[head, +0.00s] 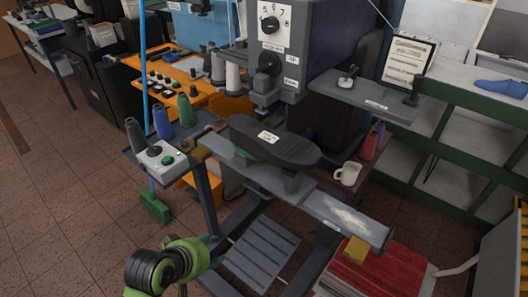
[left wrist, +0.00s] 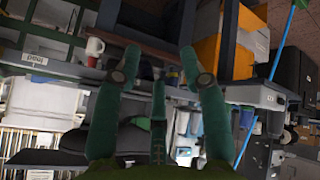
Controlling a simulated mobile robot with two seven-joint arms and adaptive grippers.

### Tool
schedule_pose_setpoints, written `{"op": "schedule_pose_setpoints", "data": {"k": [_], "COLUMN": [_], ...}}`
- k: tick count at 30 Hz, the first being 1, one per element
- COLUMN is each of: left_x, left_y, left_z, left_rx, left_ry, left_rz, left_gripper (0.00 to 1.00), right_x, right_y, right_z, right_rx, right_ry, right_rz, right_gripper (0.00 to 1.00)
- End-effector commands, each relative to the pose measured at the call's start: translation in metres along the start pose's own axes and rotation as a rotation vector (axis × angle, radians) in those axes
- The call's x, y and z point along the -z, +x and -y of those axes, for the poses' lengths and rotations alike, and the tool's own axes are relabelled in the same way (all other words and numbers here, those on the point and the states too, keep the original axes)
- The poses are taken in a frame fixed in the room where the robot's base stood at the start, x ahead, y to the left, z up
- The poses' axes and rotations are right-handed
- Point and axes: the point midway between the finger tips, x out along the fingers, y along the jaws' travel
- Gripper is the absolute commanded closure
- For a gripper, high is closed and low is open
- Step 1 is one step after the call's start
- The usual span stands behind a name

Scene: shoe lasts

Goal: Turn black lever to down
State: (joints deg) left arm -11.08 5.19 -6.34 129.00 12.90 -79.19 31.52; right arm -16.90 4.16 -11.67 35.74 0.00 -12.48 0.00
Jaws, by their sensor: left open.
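A white control box (head: 160,158) with a small black lever-like knob (head: 154,151) and a green button stands at the left of the machine. Another black knob (head: 268,61) sits on the machine's grey front, below a numbered dial (head: 270,24). I cannot tell for certain which is the task's black lever, or how it is turned. My left arm shows green and black at the bottom of the head view, below and apart from the box. In the left wrist view my left gripper (left wrist: 158,65) has its green fingers spread, with nothing between them. My right gripper is not in view.
Several thread cones stand near the box, including a green one (head: 185,110). A blue pole with a green broom head (head: 155,206) stands left. Tiled floor is clear at lower left.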

Motion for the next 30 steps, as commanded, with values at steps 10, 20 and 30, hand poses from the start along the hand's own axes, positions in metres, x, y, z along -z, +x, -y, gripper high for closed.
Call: {"op": "schedule_pose_setpoints", "data": {"k": [10, 20, 30], "left_x": [0.171, 0.294, 0.317], "left_y": [-0.013, -0.095, -0.090], "left_z": [-0.141, -0.256, -0.288], "left_rx": [-0.483, -0.926, -0.966], "left_ry": [-0.651, -1.161, -1.215], "left_rz": [-0.102, 0.101, 0.142], "left_gripper": [0.57, 0.57, 0.57], "right_x": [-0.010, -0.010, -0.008], "right_y": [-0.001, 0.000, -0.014], "right_z": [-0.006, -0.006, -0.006], "right_rx": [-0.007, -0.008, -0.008], "right_ry": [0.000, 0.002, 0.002], "right_rz": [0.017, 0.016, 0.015], "right_gripper": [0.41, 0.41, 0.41]}}
